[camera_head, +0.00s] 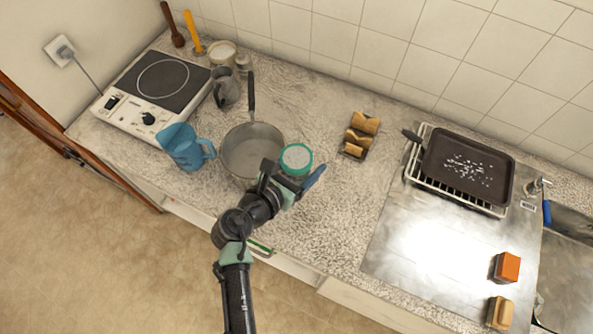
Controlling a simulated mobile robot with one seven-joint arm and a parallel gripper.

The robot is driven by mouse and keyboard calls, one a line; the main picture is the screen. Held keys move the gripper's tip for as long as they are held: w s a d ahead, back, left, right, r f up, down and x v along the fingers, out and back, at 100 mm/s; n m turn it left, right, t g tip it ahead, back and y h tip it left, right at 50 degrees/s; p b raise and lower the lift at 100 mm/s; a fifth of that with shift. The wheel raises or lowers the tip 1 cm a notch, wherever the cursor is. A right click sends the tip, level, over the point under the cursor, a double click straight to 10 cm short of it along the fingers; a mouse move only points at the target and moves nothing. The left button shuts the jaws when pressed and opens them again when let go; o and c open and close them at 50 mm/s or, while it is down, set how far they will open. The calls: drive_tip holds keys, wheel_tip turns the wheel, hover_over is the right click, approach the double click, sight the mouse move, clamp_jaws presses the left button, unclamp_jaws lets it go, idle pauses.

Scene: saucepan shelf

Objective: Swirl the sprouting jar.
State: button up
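The sprouting jar, seen from above, shows as a round pale lid with a green rim (296,158). It is just right of the saucepan, over the worktop. My gripper (287,182) reaches in from the front and is right at the jar, overlapping its near side in the picture. The jar's body is mostly hidden under the lid and behind my gripper. I cannot tell whether the fingers are closed on it, or whether the jar stands on the worktop or is lifted. A blue, narrow piece (315,177) shows just right of my gripper; I cannot tell what it belongs to.
A grey saucepan (252,150) is close left of the jar, its handle pointing back. A blue jug (184,148), a metal pitcher (226,88) and a hotplate (161,83) are farther left. Speckled worktop is bare right of the jar.

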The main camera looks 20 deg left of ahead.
sight(304, 151)
drive_tip(key=shift+r, duration=0.25)
wheel_tip(304, 151, up, 5)
drive_tip(key=p, duration=0.6)
drive_tip(key=shift+r, duration=0.1)
wheel_tip(304, 151, down, 6)
drive_tip(key=b, duration=0.4)
drive_tip(key=shift+r, duration=0.35)
wheel_tip(304, 151, up, 5)
drive_tip(key=p, duration=0.5)
drive_tip(key=shift+r, duration=0.15)
